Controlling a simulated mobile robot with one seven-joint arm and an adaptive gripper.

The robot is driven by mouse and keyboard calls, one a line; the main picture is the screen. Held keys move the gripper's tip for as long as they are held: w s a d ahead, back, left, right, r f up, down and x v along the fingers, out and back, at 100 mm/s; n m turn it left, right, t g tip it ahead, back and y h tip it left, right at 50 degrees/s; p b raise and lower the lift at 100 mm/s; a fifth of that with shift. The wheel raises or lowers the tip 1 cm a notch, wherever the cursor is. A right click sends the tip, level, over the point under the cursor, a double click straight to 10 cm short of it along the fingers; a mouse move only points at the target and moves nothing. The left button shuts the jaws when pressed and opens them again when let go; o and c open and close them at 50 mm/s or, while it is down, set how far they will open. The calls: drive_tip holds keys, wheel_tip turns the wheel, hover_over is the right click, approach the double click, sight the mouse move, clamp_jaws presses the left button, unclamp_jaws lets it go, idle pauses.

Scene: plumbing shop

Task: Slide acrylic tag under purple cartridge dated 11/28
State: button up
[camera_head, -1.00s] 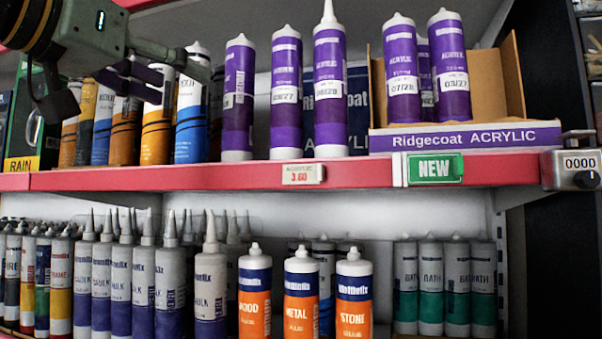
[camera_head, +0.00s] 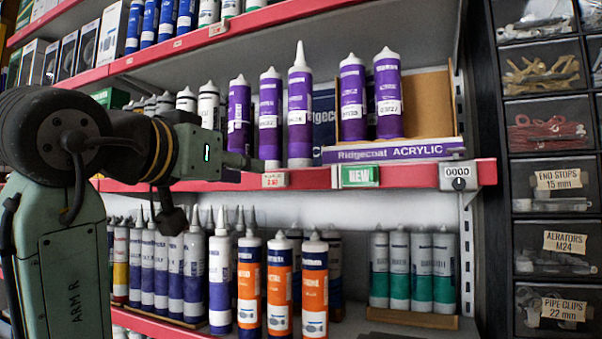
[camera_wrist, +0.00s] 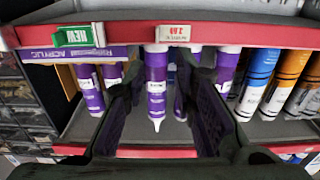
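The acrylic price tag (camera_head: 275,179) is clipped to the red shelf edge, roughly below the second purple cartridge from the left (camera_head: 270,115) in the head view. In the upside-down wrist view the tag (camera_wrist: 174,33) sits just beyond my fingertips. Other purple cartridges stand at far left (camera_head: 239,120), in the middle (camera_head: 300,110) and in the display box (camera_head: 352,100), (camera_head: 388,95). Their dates are too small to read surely. My gripper (camera_wrist: 163,72) is open and empty, its fingers either side of a purple cartridge (camera_wrist: 156,85) in the picture. Contact with the tag is not visible.
A green NEW sign (camera_head: 358,176) and a 0000 counter (camera_head: 458,176) sit on the shelf edge right of the tag. The Ridgecoat box (camera_head: 395,151) stands above. Orange-banded cartridges (camera_head: 279,285) stand on the lower shelf. Drawers (camera_head: 556,190) are at right.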

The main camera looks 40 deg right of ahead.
sight(283, 177)
drive_tip(key=p+x, duration=0.1)
drive_tip(key=x, duration=0.2)
drive_tip(key=p+x, duration=0.1)
drive_tip(key=x, duration=0.3)
drive_tip(key=p+x, duration=0.2)
drive_tip(key=x, duration=0.1)
drive_tip(key=shift+s+d+f, duration=0.1)
drive_tip(key=shift+d+f, duration=0.2)
drive_tip(key=shift+d, duration=0.15)
drive_tip(key=shift+c, duration=0.4)
clamp_jaws()
